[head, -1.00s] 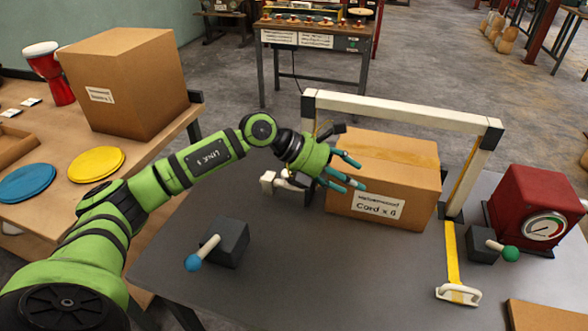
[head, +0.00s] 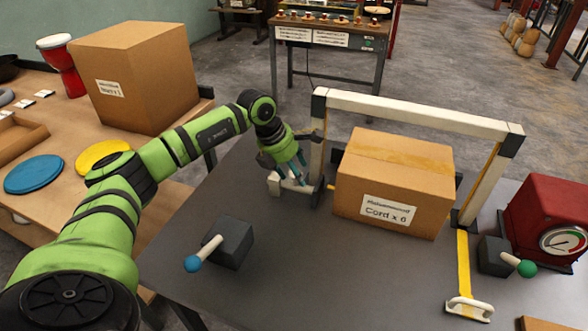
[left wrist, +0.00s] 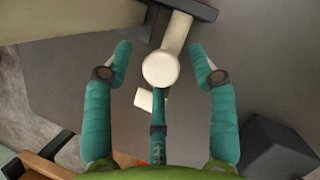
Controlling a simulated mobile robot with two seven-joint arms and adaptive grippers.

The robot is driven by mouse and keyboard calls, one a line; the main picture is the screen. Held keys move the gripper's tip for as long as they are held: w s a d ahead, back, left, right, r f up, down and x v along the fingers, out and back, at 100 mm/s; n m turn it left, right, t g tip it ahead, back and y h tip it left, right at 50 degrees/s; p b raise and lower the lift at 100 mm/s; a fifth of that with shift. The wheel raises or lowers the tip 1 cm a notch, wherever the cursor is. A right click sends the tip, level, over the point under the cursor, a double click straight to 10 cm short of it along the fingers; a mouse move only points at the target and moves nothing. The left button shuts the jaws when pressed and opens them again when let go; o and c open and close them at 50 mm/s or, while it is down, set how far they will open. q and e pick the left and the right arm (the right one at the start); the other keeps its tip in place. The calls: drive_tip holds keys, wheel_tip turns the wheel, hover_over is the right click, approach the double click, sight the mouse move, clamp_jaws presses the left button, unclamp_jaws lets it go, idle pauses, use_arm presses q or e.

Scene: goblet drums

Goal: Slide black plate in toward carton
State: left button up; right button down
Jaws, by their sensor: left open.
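The cardboard carton (head: 392,180), labelled "Cord x 6", stands on the dark grey table under a white frame. Just left of it a black plate (head: 318,191) stands on edge, joined to a short white rod with a white knob (head: 275,184). In the left wrist view the round knob end (left wrist: 160,68) lies between my fingers and part of the black plate (left wrist: 190,9) shows at the top. My left gripper (head: 297,178) is open and points down over the white rod, left of the plate. Whether a finger touches the rod is unclear. My right gripper is out of view.
The white frame (head: 415,112) arches over the carton. A dark block with a blue-tipped lever (head: 230,243) stands front left; a green-tipped lever (head: 510,258) and red gauge box (head: 548,213) stand right. A white handle (head: 469,308) ends the yellow strap. The front middle is clear.

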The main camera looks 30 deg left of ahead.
sight(312, 188)
use_arm(q)
drive_tip(key=shift+f, duration=0.1)
clamp_jaws()
drive_tip(key=shift+w+d, duration=0.2)
drive_tip(key=shift+d, duration=0.65)
drive_tip(key=shift+w+d, duration=0.15)
drive_tip(key=shift+d, duration=0.65)
drive_tip(key=shift+w+d, duration=0.2)
drive_tip(key=shift+d, duration=0.65)
unclamp_jaws()
drive_tip(key=shift+w, duration=0.1)
drive_tip(key=shift+d, duration=0.1)
drive_tip(key=shift+a, duration=0.2)
